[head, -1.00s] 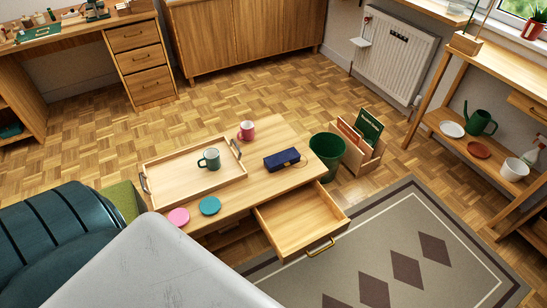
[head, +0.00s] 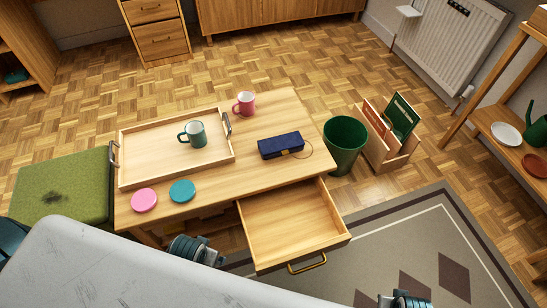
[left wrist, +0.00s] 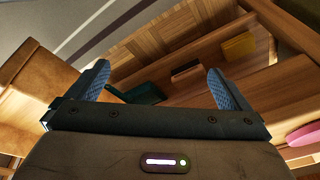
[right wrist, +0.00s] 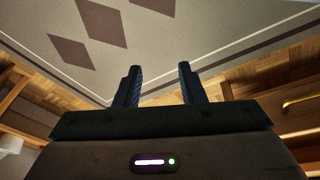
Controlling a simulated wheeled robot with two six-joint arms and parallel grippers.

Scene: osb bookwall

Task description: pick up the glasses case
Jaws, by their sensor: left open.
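The glasses case (head: 281,146) is a dark blue box with a small gold clasp and a thin loop at its right end. It lies closed near the right side of the low wooden table (head: 262,105), behind the open drawer. My left gripper (left wrist: 158,82) is open and empty, its fingers wide apart; the case is not visible in the left wrist view. My right gripper (right wrist: 158,84) is partly open and empty, with the rug beyond its fingers. In the head view, only small parts of my arms show low in the picture, well short of the case.
The drawer (head: 254,250) is pulled out and looks empty. A tray (head: 125,176) holds a teal mug (head: 195,134). A pink mug (head: 245,103) and two coasters, pink (head: 144,200) and teal (head: 182,190), share the table. A green bin (head: 344,140) stands right of it.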

